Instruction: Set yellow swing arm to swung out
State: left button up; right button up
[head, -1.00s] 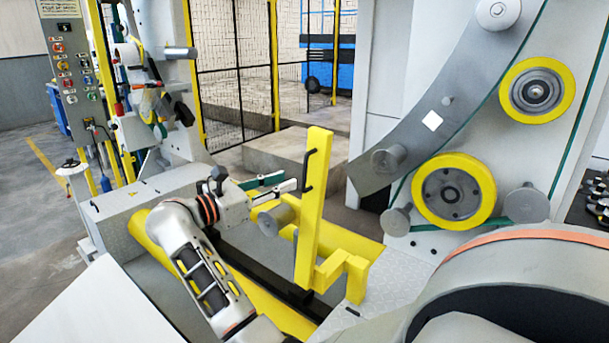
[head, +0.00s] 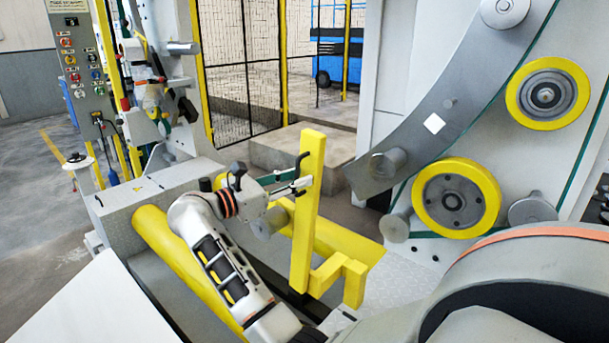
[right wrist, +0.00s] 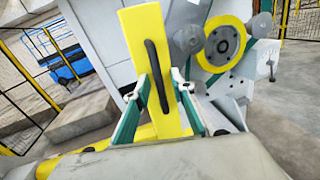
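The yellow swing arm (head: 311,215) stands as an upright post with a stepped foot at its lower right. A black handle (head: 303,160) is on its near left face. My right gripper (head: 301,180) is open at the post, its fingertips level with the lower part of the handle. In the right wrist view, the green and white fingers of the gripper (right wrist: 159,80) stand apart on either side of the black handle (right wrist: 156,75) in front of the yellow swing arm (right wrist: 145,32). I cannot tell whether they touch it. My left gripper is not in view.
A grey roller (head: 268,223) lies just below the gripper. A yellow-rimmed wheel (head: 456,197) and a curved grey plate (head: 440,120) are to the right. A control panel (head: 78,55) stands at far left. A yellow beam (head: 185,262) runs behind my arm.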

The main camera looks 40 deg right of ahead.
jog(key=shift+d, duration=0.15)
grip_shut()
jog(key=shift+s+f, duration=0.1)
